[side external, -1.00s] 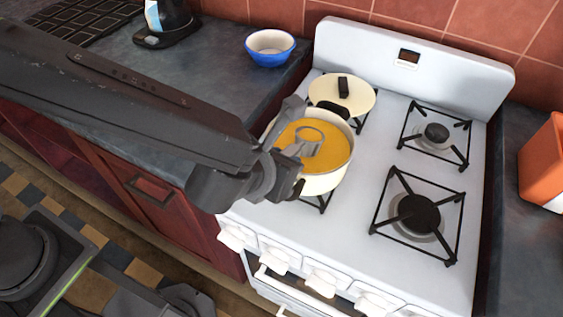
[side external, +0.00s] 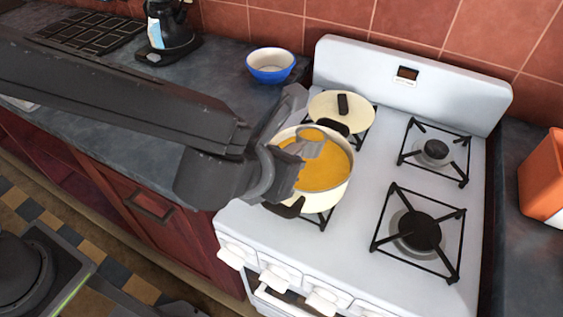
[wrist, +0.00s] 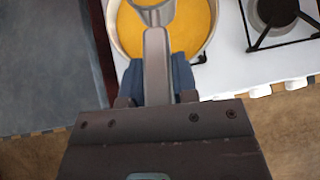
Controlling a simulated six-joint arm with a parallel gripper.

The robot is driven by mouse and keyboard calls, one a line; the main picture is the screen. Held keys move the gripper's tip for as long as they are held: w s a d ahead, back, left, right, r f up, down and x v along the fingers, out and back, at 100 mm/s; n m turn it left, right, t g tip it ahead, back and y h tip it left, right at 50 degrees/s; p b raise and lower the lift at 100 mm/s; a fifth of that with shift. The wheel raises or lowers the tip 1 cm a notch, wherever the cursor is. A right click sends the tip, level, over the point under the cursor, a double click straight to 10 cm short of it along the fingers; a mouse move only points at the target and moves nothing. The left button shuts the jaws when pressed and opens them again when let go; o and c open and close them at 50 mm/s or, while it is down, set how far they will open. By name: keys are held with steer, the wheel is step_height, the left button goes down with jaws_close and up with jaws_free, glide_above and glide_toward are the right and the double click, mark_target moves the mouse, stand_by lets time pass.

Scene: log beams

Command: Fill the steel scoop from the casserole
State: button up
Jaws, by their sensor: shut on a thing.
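My gripper (wrist: 156,78) is shut on the handle of the steel scoop (wrist: 155,60), which points away from me between the two blue fingers in the wrist view. In the side view, the scoop (side external: 311,149) is over the orange soup (side external: 326,172) in the cream casserole (side external: 323,199), near its back left. Orange shows inside the scoop's ring, but I cannot tell if the scoop holds soup or how deep it sits. My gripper (side external: 289,160) is above the casserole's left rim and hides part of it. The casserole stands on the left front burner.
A cream lid (side external: 326,106) with a dark handle lies at the back left of the white stove (side external: 370,150). Two bare burners (side external: 419,229) are on the right. A blue bowl (side external: 270,72) and a dark kettle (side external: 170,25) stand on the counter. An orange container (side external: 541,180) is at the far right.

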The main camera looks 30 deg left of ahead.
stand_by(0.4)
steer(key=shift+s+t, duration=0.4)
steer(key=shift+t, duration=0.6)
steer(key=shift+s+a+t, duration=0.1)
steer(key=shift+s+t, duration=0.2)
steer(key=shift+t, duration=0.5)
steer(key=shift+r, duration=0.25)
steer(key=shift+r, duration=0.8)
